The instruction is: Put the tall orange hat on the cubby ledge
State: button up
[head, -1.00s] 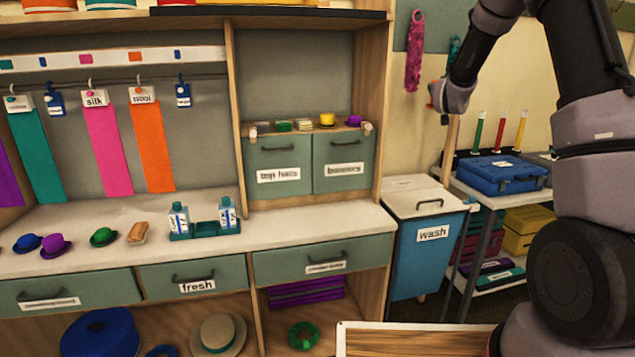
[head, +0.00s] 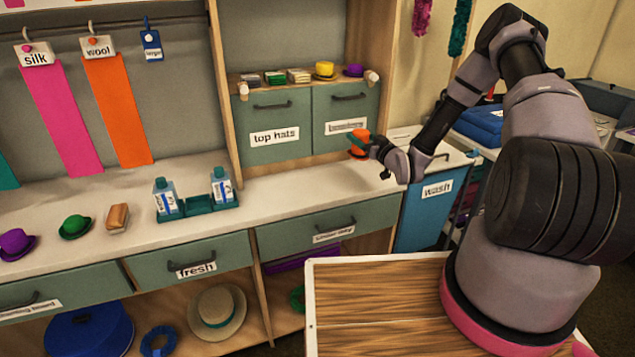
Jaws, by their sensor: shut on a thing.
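The orange hat (head: 360,133) is small in the head view. My gripper (head: 367,144) is shut on it and holds it in front of the right edge of the cubby's drawer fronts, below the ledge level in the picture. The gripper covers part of the hat, and its full height is hard to tell. The cubby ledge (head: 262,92) is the wooden top over two drawers labelled "top hats" and a partly hidden label. A yellow hat (head: 324,69) and a purple hat (head: 353,71) stand on its right part, with several small stacks to their left.
Wooden pegs (head: 372,76) stick out at the ledge's front corners. A bottle caddy (head: 200,207) and small hats (head: 75,227) stand on the white counter (head: 290,187). A blue "wash" bin (head: 428,208) is at right. The counter below the drawers is clear.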

jog(key=shift+a+f, duration=0.15)
jog(key=shift+f, duration=0.15)
notch_tip(320, 180, down, 10)
jog(key=shift+r, duration=0.2)
jog(key=o, duration=1.3)
jog(key=shift+f, duration=0.1)
